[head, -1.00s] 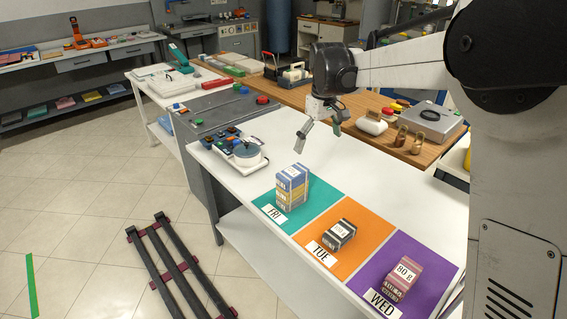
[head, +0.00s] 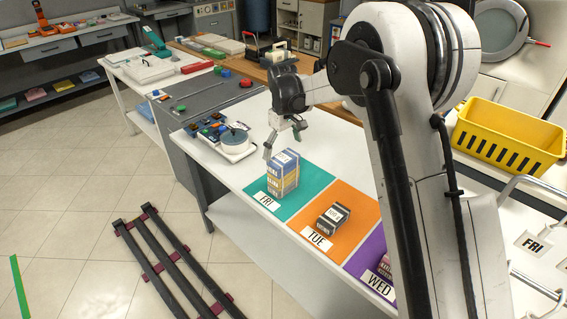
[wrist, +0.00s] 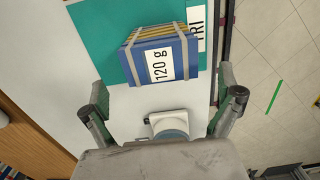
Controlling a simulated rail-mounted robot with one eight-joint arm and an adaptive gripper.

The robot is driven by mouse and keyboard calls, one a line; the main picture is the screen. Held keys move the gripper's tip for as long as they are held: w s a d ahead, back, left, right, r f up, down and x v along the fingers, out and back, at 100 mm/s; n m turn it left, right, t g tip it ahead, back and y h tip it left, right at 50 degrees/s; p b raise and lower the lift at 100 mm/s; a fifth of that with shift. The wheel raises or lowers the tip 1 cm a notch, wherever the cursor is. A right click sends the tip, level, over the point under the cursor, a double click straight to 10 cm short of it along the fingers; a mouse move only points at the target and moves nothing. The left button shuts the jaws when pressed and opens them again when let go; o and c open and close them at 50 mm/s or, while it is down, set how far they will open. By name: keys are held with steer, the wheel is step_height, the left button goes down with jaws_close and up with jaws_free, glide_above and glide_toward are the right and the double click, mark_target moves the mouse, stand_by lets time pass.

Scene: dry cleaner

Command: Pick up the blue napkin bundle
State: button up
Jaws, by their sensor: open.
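The blue napkin bundle (head: 284,160) with a white label is on top of a stack on the green FRI mat (head: 312,180). Yellow bundles (head: 284,183) show below it. In the wrist view the blue bundle (wrist: 165,60) reads "120 g", with yellow edges behind it. My gripper (head: 282,143) is open and empty, just behind the stack in the head view. In the wrist view its two fingers (wrist: 163,95) are spread wide on either side, nearer the camera than the bundle and not touching it.
A dark bundle (head: 332,218) lies on the orange TUE mat (head: 350,230). A bundle on the purple WED mat (head: 360,262) is partly hidden by my arm. A scale with a round pan (head: 236,142) stands left of the stack. A yellow basket (head: 505,135) is at right.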

mark_target(284, 157)
steer(key=shift+d+f+p, duration=0.1)
steer(key=shift+f+p, duration=0.35)
steer(key=shift+f, duration=2.35)
steer(key=shift+s, duration=0.1)
steer(key=shift+c, duration=0.5)
steer(key=c, duration=0.9)
steer(key=shift+r, duration=0.15)
